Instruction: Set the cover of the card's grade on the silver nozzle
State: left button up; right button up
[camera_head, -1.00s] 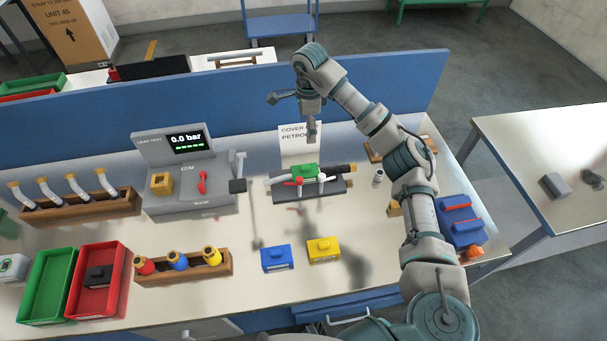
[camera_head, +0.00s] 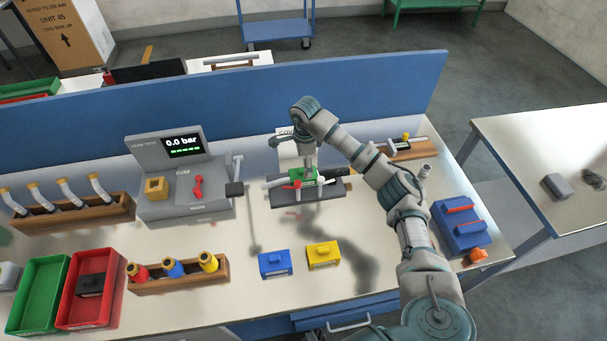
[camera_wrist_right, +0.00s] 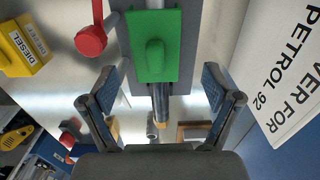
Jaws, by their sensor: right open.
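The card (camera_wrist_right: 285,85) reads "VER FOR PETROL 92" in the right wrist view; in the head view the arm mostly hides it. The green cover (camera_head: 305,174) sits on the nozzle at the dark grey stand (camera_head: 330,190). In the wrist view the green cover (camera_wrist_right: 155,45) lies along the nozzle, and the bare silver tube (camera_wrist_right: 161,103) sticks out below it. My right gripper (camera_wrist_right: 160,95) is open, its fingers apart on either side of the tube, touching neither cover nor tube. The blue cover (camera_head: 274,264) and yellow cover (camera_head: 323,255) lie on the table. My left gripper is not in view.
A red-tipped lever (camera_wrist_right: 90,40) stands beside the green cover. The leak tester (camera_head: 185,185) reads 0.0 bar, left of the stand. A red tray (camera_head: 112,300) holds a black cover (camera_head: 90,284). A blue panel (camera_head: 230,100) closes the back.

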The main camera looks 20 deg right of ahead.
jog(key=f, duration=0.5)
jog(key=shift+s+a+p, duration=0.1)
jog(key=shift+a+p, duration=0.2)
jog(key=shift+a, duration=0.05)
jog(key=c, duration=1.4)
jog(key=shift+o, duration=0.2)
jog(key=shift+r, duration=0.45)
notch_tip(320, 180, up, 8)
jog(key=shift+f+b, duration=0.1)
jog(key=shift+b, duration=0.2)
jog(key=shift+r, duration=0.3)
jog(key=f, duration=0.1)
jog(key=f+b, duration=0.1)
jog(key=f, duration=0.1)
jog(key=f+b, duration=0.1)
jog(key=shift+d+f, duration=0.35)
jog(key=shift+f, duration=0.05)
pick_arm(q)
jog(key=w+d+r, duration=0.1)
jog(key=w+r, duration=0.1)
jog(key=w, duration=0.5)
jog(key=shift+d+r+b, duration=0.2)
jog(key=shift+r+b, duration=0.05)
jog(key=shift+b, duration=0.2)
pick_arm(e)
jog(key=shift+d+f, duration=0.1)
jog(key=shift+f, duration=0.7)
